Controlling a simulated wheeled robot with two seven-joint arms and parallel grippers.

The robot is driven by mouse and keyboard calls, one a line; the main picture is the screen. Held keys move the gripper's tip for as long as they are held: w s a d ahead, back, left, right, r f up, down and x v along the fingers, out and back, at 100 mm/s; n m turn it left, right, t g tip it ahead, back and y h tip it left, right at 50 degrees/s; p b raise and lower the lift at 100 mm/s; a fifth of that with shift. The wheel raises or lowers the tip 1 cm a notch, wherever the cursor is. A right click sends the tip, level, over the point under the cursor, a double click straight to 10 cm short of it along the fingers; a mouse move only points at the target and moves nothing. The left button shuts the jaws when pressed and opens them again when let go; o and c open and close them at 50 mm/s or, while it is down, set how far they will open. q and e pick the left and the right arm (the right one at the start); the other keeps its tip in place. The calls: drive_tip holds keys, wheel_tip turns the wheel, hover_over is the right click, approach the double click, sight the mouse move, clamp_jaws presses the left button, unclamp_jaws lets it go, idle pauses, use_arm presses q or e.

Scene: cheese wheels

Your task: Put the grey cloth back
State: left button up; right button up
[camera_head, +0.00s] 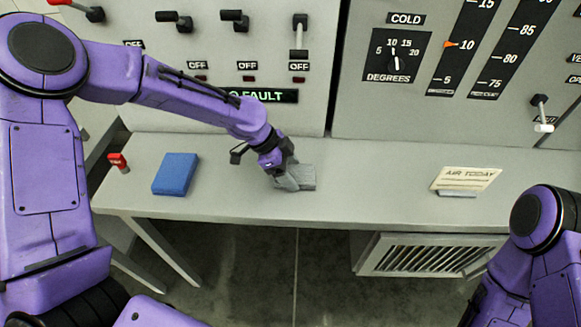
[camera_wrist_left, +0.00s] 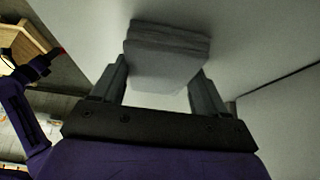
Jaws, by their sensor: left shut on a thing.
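The grey cloth (camera_head: 303,178) is a small folded block on the grey table, in the middle of the head view. My left gripper (camera_head: 283,180) comes down to it from the upper left and is shut on it. In the left wrist view the folded cloth (camera_wrist_left: 166,55) sits between the two fingers (camera_wrist_left: 155,90), its layered edge showing. I cannot tell whether the cloth touches the table or is just above it. My right arm shows at the lower right of the head view, but its gripper is out of view.
A blue folded cloth (camera_head: 176,174) lies left on the table (camera_head: 375,190). A red-topped knob (camera_head: 119,162) is at the table's left end. A card reading "AIR TODAY" (camera_head: 465,179) stands at right. A switch panel (camera_head: 225,60) rises behind. The table between the grey cloth and card is clear.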

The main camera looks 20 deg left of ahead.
use_arm(q)
drive_tip(key=shift+f, duration=0.1)
drive_tip(key=o, duration=0.9)
drive_tip(key=shift+o, duration=0.2)
drive_tip(key=v, duration=1.2)
drive_tip(key=shift+b, duration=0.35)
